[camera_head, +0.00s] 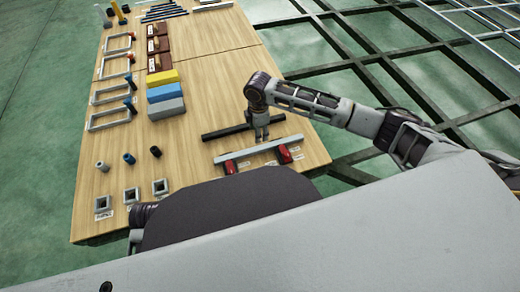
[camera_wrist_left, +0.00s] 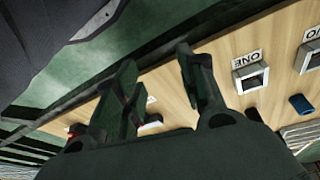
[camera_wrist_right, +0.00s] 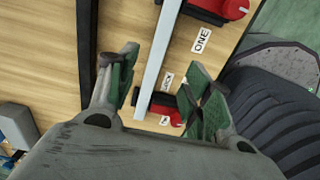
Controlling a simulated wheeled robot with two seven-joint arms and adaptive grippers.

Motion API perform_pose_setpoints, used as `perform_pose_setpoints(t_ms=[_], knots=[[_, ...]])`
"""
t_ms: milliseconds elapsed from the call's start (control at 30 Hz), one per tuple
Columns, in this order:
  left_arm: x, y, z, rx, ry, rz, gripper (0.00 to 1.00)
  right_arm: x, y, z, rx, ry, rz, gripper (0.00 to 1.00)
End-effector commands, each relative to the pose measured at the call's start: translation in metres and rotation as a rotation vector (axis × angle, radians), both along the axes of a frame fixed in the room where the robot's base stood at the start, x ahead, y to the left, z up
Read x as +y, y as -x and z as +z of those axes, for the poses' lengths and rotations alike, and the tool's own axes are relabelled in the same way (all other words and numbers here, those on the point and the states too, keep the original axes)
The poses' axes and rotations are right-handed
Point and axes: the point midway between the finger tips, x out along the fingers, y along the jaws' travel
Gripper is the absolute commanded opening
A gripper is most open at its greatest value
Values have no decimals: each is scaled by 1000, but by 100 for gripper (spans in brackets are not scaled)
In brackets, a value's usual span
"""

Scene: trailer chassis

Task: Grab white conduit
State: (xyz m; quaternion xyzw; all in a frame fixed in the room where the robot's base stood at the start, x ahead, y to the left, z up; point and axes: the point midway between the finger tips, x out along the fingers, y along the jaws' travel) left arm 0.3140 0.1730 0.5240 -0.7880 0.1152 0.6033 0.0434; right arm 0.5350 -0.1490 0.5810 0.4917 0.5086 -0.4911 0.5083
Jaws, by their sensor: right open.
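The white conduit (camera_head: 232,156) is a long pale square bar resting across two red-and-black clamps (camera_head: 284,155) near the table's front right. In the right wrist view the conduit (camera_wrist_right: 158,55) runs lengthwise between the two open fingers of my right gripper (camera_wrist_right: 162,85). There the fingers show gaps to its sides; I cannot tell the height between them.
A black bar (camera_head: 222,131) lies parallel behind the conduit, close to my right gripper. The wooden table (camera_head: 215,50) also carries grey frames (camera_head: 108,118), coloured blocks (camera_head: 163,92) and small square sockets (camera_head: 132,194) at left. A dark chassis frame (camera_head: 400,52) stands at right.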

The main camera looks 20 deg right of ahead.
Motion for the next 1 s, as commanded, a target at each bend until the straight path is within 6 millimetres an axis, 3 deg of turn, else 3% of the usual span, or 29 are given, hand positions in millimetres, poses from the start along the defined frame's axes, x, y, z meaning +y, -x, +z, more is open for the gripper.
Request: perform_pose_setpoints(t_ms=[500,1000], knots=[[-6,-4,27,-64,30,-3,40,-1,0,-67,2,2,0,50],[-7,4,28,-59,36,-10,40,-1,0,-75,0,1,0,50]])
